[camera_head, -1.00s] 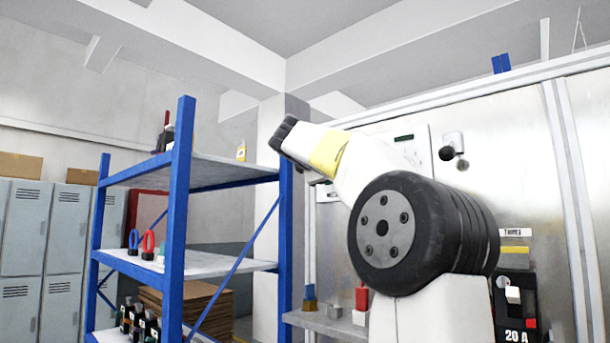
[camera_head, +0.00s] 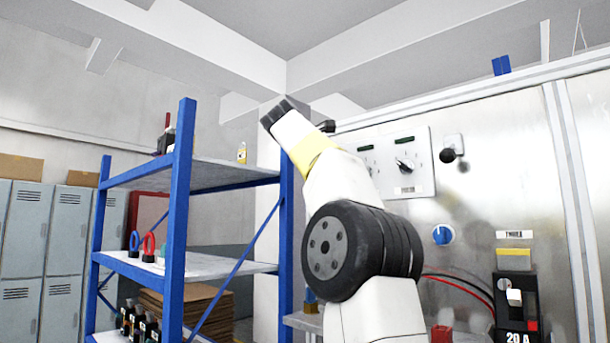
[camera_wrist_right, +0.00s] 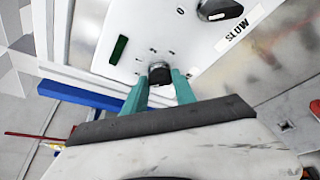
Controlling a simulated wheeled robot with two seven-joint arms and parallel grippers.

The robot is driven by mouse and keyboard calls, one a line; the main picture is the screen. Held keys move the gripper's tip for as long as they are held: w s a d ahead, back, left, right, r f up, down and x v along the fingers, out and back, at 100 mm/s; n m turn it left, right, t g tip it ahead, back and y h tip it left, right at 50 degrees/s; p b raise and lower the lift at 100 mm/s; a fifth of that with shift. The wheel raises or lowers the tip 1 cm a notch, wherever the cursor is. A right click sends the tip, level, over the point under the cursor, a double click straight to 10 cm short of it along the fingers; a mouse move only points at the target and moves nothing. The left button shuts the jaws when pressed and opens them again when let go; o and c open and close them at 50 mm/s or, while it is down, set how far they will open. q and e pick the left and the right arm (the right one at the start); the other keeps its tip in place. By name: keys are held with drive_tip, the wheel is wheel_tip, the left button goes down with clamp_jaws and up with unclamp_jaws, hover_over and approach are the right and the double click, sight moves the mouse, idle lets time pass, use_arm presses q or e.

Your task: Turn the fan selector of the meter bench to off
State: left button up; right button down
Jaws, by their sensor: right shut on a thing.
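A white control plate (camera_head: 420,150) on the metal cabinet front carries black rotary knobs, each under a green strip. The right-hand knob (camera_head: 404,166) is fully visible in the head view, with a small label below it. The left-hand one is partly hidden by my right arm. In the right wrist view my right gripper (camera_wrist_right: 159,80) has its teal fingers shut on a small dark knob (camera_wrist_right: 159,72) of the plate, beside a green strip. A larger black knob (camera_wrist_right: 218,8) with a SLOW label is nearby, clear of the fingers. My left gripper is out of view.
A black ball-ended lever (camera_head: 448,155) sticks out right of the plate. Below are a blue dial (camera_head: 443,234), red and black cables, and a 20 A breaker (camera_head: 515,300). A blue-framed shelf (camera_head: 180,190) stands left, with lockers (camera_head: 25,230) behind.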

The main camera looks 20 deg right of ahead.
idle(0.3)
drive_tip(key=c, duration=1)
unclamp_jaws()
drive_tip(key=v, duration=0.7)
drive_tip(key=shift+s+a, duration=0.25)
drive_tip(key=shift+a, duration=0.05)
